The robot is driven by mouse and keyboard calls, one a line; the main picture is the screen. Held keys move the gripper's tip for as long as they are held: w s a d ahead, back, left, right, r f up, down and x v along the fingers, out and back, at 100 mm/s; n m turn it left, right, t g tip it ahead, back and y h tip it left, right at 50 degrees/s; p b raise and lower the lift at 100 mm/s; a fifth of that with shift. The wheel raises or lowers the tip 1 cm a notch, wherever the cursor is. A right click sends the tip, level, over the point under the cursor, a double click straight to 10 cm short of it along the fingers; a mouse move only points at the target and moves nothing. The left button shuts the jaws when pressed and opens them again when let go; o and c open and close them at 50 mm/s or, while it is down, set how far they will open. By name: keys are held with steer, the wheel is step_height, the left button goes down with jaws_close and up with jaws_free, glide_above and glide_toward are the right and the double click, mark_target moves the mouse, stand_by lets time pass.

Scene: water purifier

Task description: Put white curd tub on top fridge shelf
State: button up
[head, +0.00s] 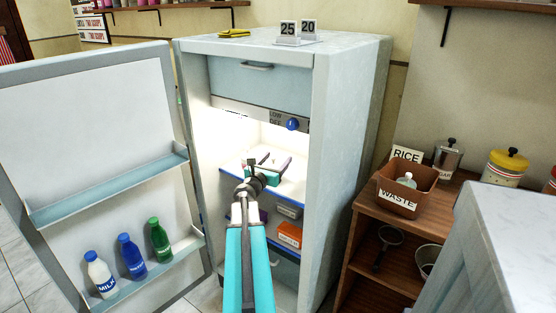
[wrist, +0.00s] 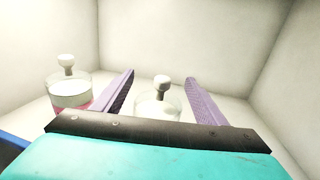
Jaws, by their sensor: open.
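My gripper (head: 268,160) is inside the open fridge (head: 352,130), just above the top shelf (head: 296,192) with the blue front edge. In the wrist view my gripper (wrist: 160,78) is open, with its two purple fingers apart. A clear-sided tub with white contents and a white knob (wrist: 158,101) stands upright between the fingers, partly hidden by the dark gripper body; it looks like the white curd tub. I cannot tell whether a finger touches it. A similar tub with a pink lower part (wrist: 69,92) stands to the left, outside the fingers.
The fridge door (head: 95,130) is swung open at the left, with several bottles on its lower rack (head: 160,282). Fridge walls are close around my gripper. An orange box (head: 289,235) sits on a lower shelf.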

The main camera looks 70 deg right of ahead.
steer(key=w+a+p, duration=0.1)
steer(key=a, duration=1)
steer(key=shift+p, duration=0.4)
steer(key=shift+a, duration=0.1)
stand_by(0.4)
